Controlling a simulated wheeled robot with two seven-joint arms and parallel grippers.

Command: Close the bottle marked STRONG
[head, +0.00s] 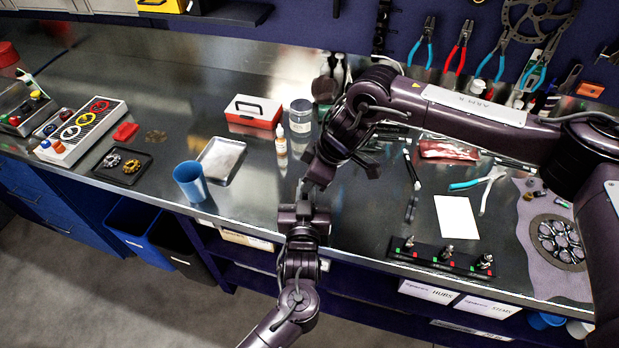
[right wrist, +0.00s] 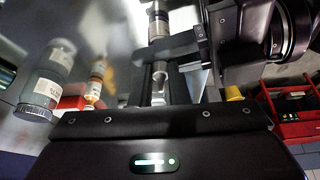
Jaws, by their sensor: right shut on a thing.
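My right gripper (head: 308,184) reaches in from the right, over the bench's front half, close to my left gripper (head: 304,212). In the right wrist view my right gripper (right wrist: 160,85) is shut on a small pale, shiny cylindrical piece (right wrist: 159,70). I cannot tell whether it is a bottle or a cap. My left gripper's jaws are not clear. I cannot read STRONG on any bottle.
A clear jar with a grey lid (head: 300,116) stands beside the small bottle, near a red and white box (head: 254,114). A metal tray (head: 221,160) and blue cup (head: 190,181) are left. A white sheet (head: 457,217) and black switch strip (head: 441,257) lie right.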

